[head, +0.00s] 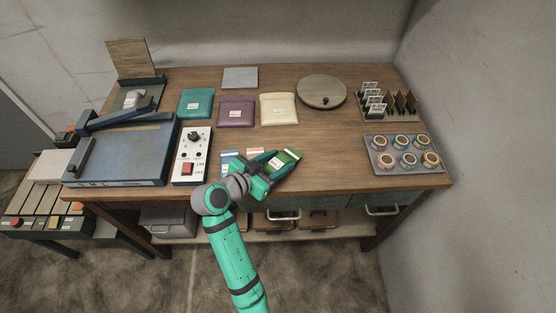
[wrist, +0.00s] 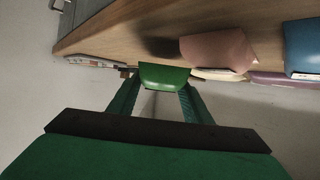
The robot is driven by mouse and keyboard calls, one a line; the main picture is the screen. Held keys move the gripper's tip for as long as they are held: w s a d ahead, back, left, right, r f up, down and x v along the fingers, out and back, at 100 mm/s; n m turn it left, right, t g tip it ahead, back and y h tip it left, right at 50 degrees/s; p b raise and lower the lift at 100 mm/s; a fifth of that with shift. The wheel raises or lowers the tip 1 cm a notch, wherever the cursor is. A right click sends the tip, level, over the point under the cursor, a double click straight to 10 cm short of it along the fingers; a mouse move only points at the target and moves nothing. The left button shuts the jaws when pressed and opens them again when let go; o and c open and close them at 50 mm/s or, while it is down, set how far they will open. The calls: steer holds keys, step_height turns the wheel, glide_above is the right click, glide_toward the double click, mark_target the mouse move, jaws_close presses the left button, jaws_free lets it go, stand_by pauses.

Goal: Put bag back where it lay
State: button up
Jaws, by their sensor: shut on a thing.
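My gripper (head: 280,164) is over the front middle of the workbench, reaching in from the front edge. It is shut on a small green bag (head: 289,158). In the wrist view the green bag (wrist: 164,76) sits between the two fingertips, and a dark shadow lies on the wood near it, so it seems held above the top. Beside it on the left lie a small pink bag (head: 252,156) and a small blue bag (head: 228,158), partly hidden by my arm. The pink bag (wrist: 217,50) and blue bag (wrist: 304,47) also show in the wrist view.
Teal (head: 196,103), purple (head: 236,112) and cream (head: 280,109) pouches lie in a row behind. A switch box (head: 192,157) stands left, a tray of tape rolls (head: 380,160) right, a round disc (head: 322,92) at the back. Wood (head: 334,150) right of my gripper is clear.

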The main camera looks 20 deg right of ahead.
steer(key=o, duration=1.2)
steer(key=shift+c, duration=0.2)
steer(key=shift+r, duration=0.55)
steer(key=v, duration=1.2)
steer(key=shift+f, duration=0.1)
